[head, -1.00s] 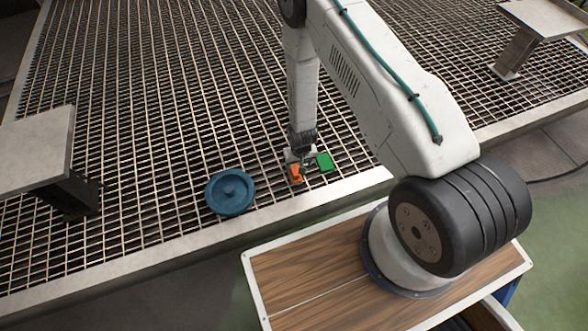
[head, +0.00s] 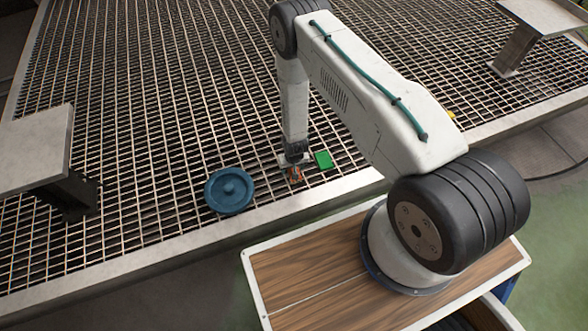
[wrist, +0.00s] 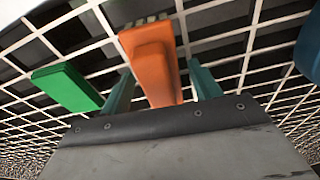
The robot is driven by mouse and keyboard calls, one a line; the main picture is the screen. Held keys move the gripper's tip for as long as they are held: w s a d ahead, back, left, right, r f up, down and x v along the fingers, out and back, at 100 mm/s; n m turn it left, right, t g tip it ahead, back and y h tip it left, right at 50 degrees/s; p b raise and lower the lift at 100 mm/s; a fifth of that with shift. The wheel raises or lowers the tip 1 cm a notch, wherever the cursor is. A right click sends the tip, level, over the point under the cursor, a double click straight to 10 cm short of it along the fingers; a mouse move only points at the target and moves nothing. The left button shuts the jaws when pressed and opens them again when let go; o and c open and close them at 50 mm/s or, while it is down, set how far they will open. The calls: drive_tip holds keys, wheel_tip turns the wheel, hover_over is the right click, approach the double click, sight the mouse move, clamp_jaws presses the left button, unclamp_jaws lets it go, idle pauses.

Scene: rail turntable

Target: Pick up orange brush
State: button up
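The orange brush (wrist: 152,60) lies on the metal grating, its bristled end at the far side in the wrist view. My gripper (wrist: 161,75) is open, with one teal finger on each side of the brush and a small gap visible on both sides. In the head view my gripper (head: 295,174) is low over the grating and hides most of the brush, of which a little orange-red shows. A green block-like thing (wrist: 67,87) lies just left of the gripper in the wrist view; in the head view it is to the right (head: 323,160).
A round blue lid-like disc (head: 229,190) lies on the grating left of my gripper. The grating (head: 150,120) has a pale metal edge in front. Grey raised plates (head: 35,145) stand at left and upper right. A small yellow thing (head: 451,114) shows behind my arm.

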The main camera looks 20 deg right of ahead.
drive_tip(key=c, duration=0.8)
drive_tip(key=shift+c, duration=0.2)
drive_tip(key=shift+r, duration=0.15)
drive_tip(key=shift+r, duration=0.55)
wheel_tip(320, 180, up, 2)
drive_tip(key=shift+r, duration=0.1)
drive_tip(key=s, duration=0.5)
drive_tip(key=s+r, duration=0.1)
drive_tip(key=s, duration=1)
drive_tip(key=shift+r, duration=0.25)
